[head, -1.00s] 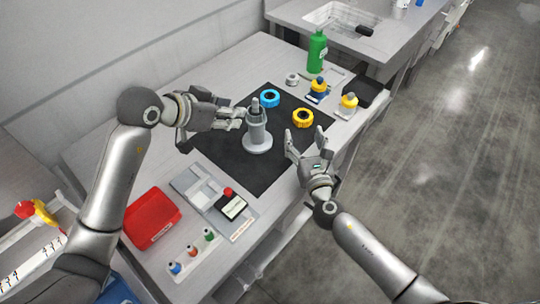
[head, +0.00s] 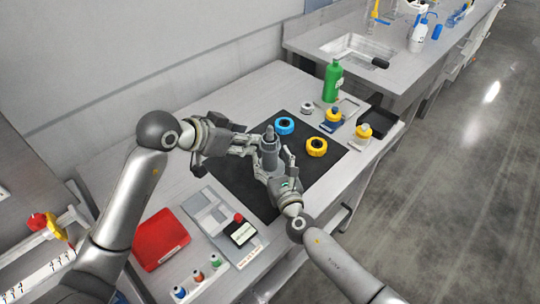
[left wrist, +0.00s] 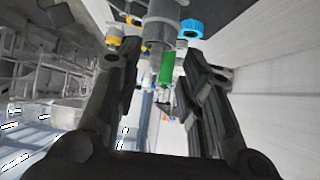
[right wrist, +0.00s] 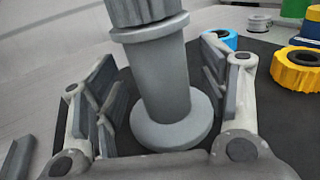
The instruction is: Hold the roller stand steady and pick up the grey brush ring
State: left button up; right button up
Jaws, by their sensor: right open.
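The grey roller stand (head: 269,160) stands upright on the black mat; its round base and post (right wrist: 160,80) show in the right wrist view. A darker grey ribbed ring, seemingly the grey brush ring (right wrist: 143,10), sits around the upper post, cut off by the top edge there. My right gripper (head: 274,167) is open, its fingers on either side of the post with gaps. My left gripper (head: 252,146) is beside the stand's upper part from the left. In the left wrist view its fingers (left wrist: 158,55) are apart, with the stand near the tips; contact is unclear.
A blue ring (head: 285,126) and a yellow ring (head: 316,147) lie on the mat (head: 235,185) behind and right of the stand. A small grey ring-shaped item (head: 307,107), a green bottle (head: 332,80) and yellow-topped bottles (head: 363,131) stand farther back. A red box (head: 160,238) is at front left.

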jog(key=shift+x, duration=1)
jog(key=shift+c, duration=0.2)
jog(key=c, duration=1.3)
